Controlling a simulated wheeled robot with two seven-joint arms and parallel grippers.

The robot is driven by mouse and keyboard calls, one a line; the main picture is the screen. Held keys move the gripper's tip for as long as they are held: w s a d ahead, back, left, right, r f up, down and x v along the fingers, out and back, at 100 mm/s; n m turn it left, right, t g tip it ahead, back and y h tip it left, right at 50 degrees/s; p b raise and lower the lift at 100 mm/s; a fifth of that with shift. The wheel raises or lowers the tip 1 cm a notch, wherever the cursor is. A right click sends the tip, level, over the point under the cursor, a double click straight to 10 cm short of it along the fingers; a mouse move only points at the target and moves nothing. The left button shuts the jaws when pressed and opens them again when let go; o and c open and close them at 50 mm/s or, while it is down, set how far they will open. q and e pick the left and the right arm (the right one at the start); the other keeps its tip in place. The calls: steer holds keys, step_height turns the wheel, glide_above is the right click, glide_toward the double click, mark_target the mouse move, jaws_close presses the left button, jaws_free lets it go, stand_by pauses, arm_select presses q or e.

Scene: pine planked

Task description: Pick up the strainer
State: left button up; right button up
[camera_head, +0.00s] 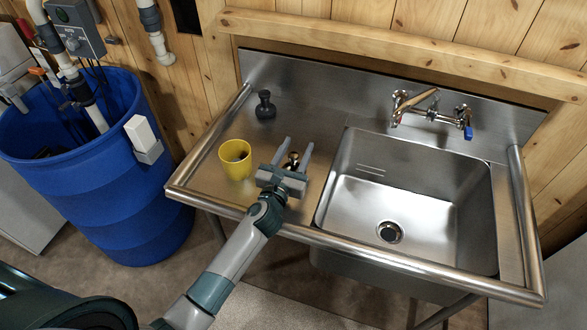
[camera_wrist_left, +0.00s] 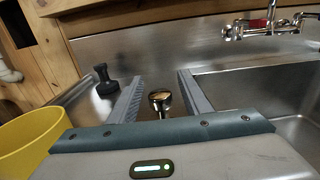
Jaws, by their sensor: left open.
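The strainer (camera_head: 291,160) is a small shiny metal piece with a knob, on the steel drainboard left of the sink basin. In the left wrist view the strainer (camera_wrist_left: 160,101) shows between the two fingers, a little nearer the right one. My left gripper (camera_head: 298,142) is open, its fingers reaching toward the wall on either side of the strainer. In the left wrist view the gripper (camera_wrist_left: 160,76) shows gaps beside the strainer. The strainer's lower part is partly hidden by the gripper body. My right gripper is not in view.
A yellow cup (camera_head: 236,160) stands close to the left of my gripper. A black tamper-like object (camera_head: 265,105) stands farther back. The sink basin (camera_head: 440,205) with a drain lies right. A faucet (camera_head: 430,112) is on the back panel. A blue barrel (camera_head: 120,195) stands left.

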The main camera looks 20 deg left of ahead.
arm_select(q)
steer(key=shift+w, duration=0.6)
jaws_close()
steer(key=shift+r, duration=0.1)
steer(key=shift+r, duration=0.6)
steer(key=s+d+r+b, duration=0.1)
steer(key=s+d+r, duration=0.5)
steer(key=d+r, duration=0.3)
steer(key=shift+s+d+r, duration=0.2)
steer(key=shift+d+r, duration=0.15)
steer(key=shift+d, duration=0.1)
